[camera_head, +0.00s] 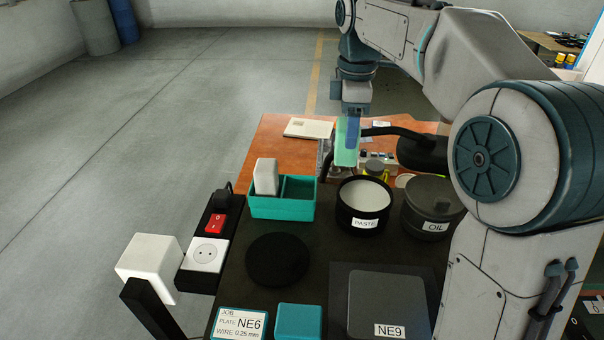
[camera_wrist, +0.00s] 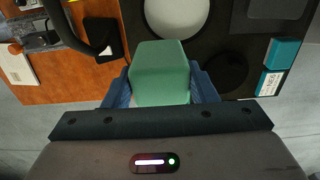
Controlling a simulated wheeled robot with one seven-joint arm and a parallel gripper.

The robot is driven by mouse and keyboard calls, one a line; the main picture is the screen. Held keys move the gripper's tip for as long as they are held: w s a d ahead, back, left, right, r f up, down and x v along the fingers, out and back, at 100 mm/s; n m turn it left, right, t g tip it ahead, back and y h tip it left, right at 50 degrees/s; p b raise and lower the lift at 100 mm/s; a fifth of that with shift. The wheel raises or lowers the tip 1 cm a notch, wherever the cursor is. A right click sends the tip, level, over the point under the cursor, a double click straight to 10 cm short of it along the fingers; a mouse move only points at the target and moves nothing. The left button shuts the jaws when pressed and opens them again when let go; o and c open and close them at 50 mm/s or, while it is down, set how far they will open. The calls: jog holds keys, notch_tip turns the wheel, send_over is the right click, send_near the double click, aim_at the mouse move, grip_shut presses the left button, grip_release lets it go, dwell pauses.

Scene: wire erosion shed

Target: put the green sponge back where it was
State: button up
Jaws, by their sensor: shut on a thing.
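The green sponge (camera_head: 345,156) is held upright in my gripper (camera_head: 351,132), in the air behind the paste pot. In the wrist view the sponge (camera_wrist: 160,68) sits between the two blue fingers of my gripper (camera_wrist: 162,85), which are shut on it. In the head view a teal box (camera_head: 281,209) with two compartments stands to the left, lower than the sponge. A whitish block (camera_head: 266,176) stands in its left compartment. Its right compartment looks empty. The place where the sponge was is not marked in these frames.
An open paste pot (camera_head: 364,204) and a closed oil pot (camera_head: 432,205) stand right of the teal box. A black disc (camera_head: 277,260), a teal block (camera_head: 299,321) and an NE9 plate (camera_head: 388,304) lie nearer. A power strip (camera_head: 209,252) is at left. Small items crowd the back.

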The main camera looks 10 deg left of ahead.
jog(key=shift+s+a+f+p, duration=0.15)
jog(key=shift+s+a+f, duration=0.25)
jog(key=shift+a+f, duration=1.25)
jog(key=shift+s+a+f+p, duration=0.2)
jog(key=shift+s+a+f, duration=0.15)
jog(key=shift+a+f, duration=1.25)
jog(key=shift+s+a+f+p, duration=0.15)
jog(key=shift+s+a+f, duration=0.25)
jog(key=shift+a+f, duration=1.25)
jog(key=shift+d, duration=0.1)
jog(key=shift+f, duration=0.2)
jog(key=o, duration=0.9)
jog(key=shift+r, duration=0.15)
